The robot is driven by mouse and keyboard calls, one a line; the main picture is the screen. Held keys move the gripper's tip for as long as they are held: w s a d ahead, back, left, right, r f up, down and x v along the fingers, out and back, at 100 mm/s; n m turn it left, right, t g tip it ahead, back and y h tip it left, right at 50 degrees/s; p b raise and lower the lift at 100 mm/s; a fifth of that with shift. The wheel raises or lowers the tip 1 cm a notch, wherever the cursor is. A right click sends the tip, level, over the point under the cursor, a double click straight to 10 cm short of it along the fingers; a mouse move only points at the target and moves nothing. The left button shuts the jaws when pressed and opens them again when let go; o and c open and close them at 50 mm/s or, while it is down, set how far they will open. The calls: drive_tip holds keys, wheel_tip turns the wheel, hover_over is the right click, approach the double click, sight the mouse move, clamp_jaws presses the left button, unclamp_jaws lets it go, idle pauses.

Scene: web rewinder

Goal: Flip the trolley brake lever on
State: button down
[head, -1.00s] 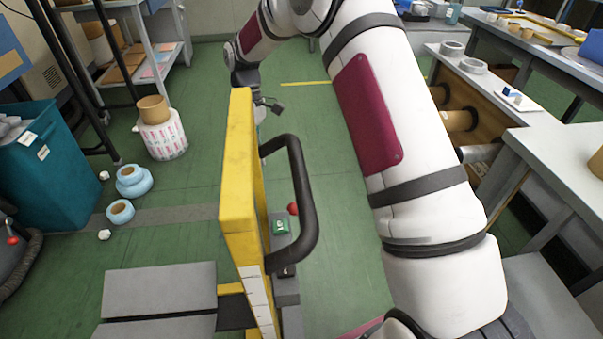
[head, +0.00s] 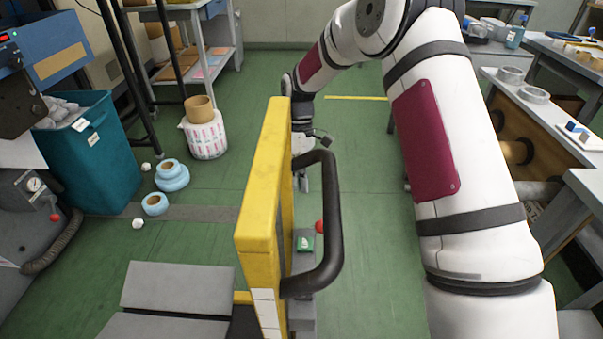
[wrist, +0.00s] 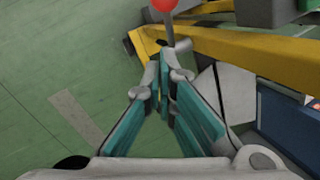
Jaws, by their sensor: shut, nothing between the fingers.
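The trolley brake lever shows in the head view as a red ball knob (head: 320,226) beside the trolley's yellow upright panel (head: 262,190), partly behind the black handle. In the wrist view the red knob (wrist: 164,5) is cut off by the top edge, with its thin grey stem (wrist: 169,30) running down toward my fingertips. My gripper (head: 303,188) is shut and empty, pointing down on the far side of the handle from the head camera. In the wrist view its teal-padded fingers (wrist: 164,58) meet just below the stem; I cannot tell whether they touch it.
The black handle (head: 332,225) stands between the head camera and the lever. Grey trolley decks (head: 178,288) lie at lower left. Blue rolls (head: 171,176) and a teal bin (head: 90,160) stand left. Floor right of the handle is clear.

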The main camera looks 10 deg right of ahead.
drive_tip(key=s+d+f+b, duration=0.1)
drive_tip(key=s+f+b, duration=0.1)
drive_tip(key=s+f, duration=0.2)
drive_tip(key=shift+d+f, duration=0.4)
drive_tip(key=shift+f, duration=0.75)
drive_tip(key=shift+d, duration=0.1)
drive_tip(key=shift+d+f+y, duration=0.15)
drive_tip(key=shift+y, duration=0.15)
